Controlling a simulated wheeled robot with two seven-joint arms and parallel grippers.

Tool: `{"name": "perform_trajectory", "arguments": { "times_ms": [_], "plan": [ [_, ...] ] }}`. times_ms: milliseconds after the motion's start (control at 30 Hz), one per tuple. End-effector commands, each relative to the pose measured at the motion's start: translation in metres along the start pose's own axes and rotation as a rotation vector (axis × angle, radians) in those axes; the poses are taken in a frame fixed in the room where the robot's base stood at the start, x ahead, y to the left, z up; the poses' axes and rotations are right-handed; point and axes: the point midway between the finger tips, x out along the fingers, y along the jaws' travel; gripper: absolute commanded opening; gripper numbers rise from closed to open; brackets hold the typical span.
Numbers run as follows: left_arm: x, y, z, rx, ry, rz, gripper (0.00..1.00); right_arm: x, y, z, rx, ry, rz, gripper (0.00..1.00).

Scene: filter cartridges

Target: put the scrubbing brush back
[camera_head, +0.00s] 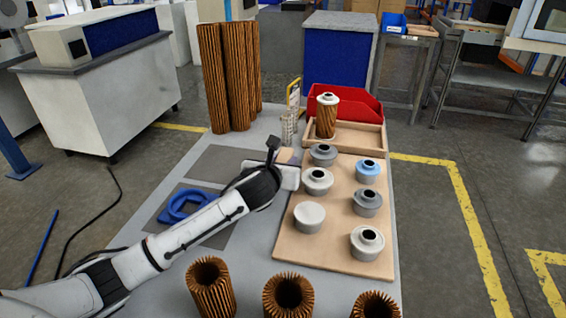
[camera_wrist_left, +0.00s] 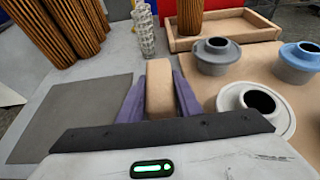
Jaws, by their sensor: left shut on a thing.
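My left gripper (camera_head: 286,164) is over the table between the grey mats and the tan board. In the left wrist view its two purple fingers (camera_wrist_left: 160,104) are shut on a tan wood-coloured block, which looks like the scrubbing brush (camera_wrist_left: 159,84). No bristles show, so its underside is hidden. In the head view only a small tan piece of the brush (camera_head: 284,155) shows beyond the white hand. Whether it touches the table is unclear. My right gripper is not in view.
A clear mesh-like cylinder (camera_head: 289,128) stands just beyond the gripper. Several grey and blue-topped caps stand on the tan board (camera_head: 290,235). A wooden tray (camera_head: 360,137) holds a cartridge. Grey mats (camera_head: 222,163) lie left, one with a blue ring (camera_head: 186,205). Pleated cartridges (camera_head: 237,80) stand behind.

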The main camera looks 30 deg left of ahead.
Motion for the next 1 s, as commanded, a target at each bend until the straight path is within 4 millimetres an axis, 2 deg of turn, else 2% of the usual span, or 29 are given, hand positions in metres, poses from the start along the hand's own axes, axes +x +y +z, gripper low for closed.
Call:
{"name": "perform_trajectory", "arguments": {
  "times_ms": [167,200,267,300,667,867,1000],
  "plan": [
    [0.001,0.0,-0.003,0.001,0.0,0.001,0.04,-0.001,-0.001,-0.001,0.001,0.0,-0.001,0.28],
    [0.001,0.0,-0.003,0.001,0.001,0.001,0.38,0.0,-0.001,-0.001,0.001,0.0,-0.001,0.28],
    [0.001,0.0,-0.003,0.001,0.001,0.001,0.48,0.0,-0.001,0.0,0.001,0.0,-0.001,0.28],
    [0.001,0.0,-0.003,0.001,0.001,0.001,0.5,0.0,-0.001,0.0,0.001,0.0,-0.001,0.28],
    [-0.002,0.0,0.002,0.001,0.0,0.0,0.5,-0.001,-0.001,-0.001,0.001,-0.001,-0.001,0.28],
    [-0.027,0.0,0.006,0.004,0.004,0.0,0.5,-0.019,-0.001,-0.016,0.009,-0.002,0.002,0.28],
    [-0.052,0.0,0.007,0.004,0.005,0.0,0.5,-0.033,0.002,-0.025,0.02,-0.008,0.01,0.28]
  ]
}}
